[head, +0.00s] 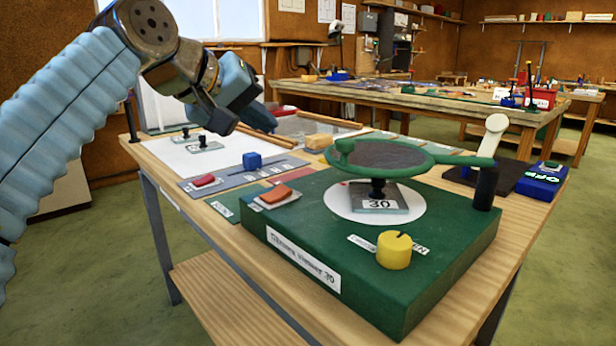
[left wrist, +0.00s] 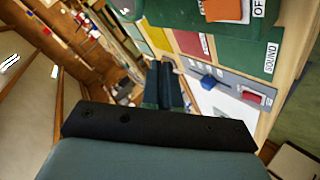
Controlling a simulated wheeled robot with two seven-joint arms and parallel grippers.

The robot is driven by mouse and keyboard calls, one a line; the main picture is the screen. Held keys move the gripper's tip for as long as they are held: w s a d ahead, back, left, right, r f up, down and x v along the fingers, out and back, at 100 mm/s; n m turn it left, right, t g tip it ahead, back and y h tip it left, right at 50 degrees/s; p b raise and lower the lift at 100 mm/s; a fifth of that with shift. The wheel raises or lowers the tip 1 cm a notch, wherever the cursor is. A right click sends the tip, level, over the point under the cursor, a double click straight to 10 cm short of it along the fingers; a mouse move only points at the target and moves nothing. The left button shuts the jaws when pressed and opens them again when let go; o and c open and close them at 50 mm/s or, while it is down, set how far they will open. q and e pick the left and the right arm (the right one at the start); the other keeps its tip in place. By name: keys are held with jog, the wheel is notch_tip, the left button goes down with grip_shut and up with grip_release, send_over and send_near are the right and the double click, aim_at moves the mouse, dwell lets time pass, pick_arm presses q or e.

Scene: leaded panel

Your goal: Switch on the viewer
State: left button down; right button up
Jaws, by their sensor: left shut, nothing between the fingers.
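The viewer is a green box (head: 380,285) with a front label that ends in 30. An orange rocker (head: 275,194) sits on a white plate at its left corner. The rocker also shows at the top of the left wrist view (left wrist: 224,10), beside a partly cut label starting "OF". A yellow knob (head: 394,250) stands at the front right. A green-rimmed dark lens (head: 382,156) sits above a piece marked 30 (head: 380,204). My left gripper (head: 262,119) is shut and empty, in the air behind and left of the viewer. My right gripper is not in view.
Left of the viewer, a grey strip holds a red piece (head: 204,181) and a blue block (head: 252,161). A white sheet (head: 180,160) with black-knobbed pieces lies behind. Another workbench (head: 440,100) stands behind.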

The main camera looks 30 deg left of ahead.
pick_arm(q)
jog(key=shift+w, duration=0.25)
jog(key=b, duration=0.5)
send_over(275, 195)
jog(key=f, duration=0.7)
jog(key=shift+a+f, duration=0.1)
jog(key=shift+a, duration=0.15)
jog(key=shift+w+f+b, duration=0.25)
jog(key=shift+f+b, duration=0.2)
jog(key=shift+f, duration=0.25)
dwell(0.8)
jog(key=shift+f+b, duration=0.3)
jog(key=shift+f, duration=0.1)
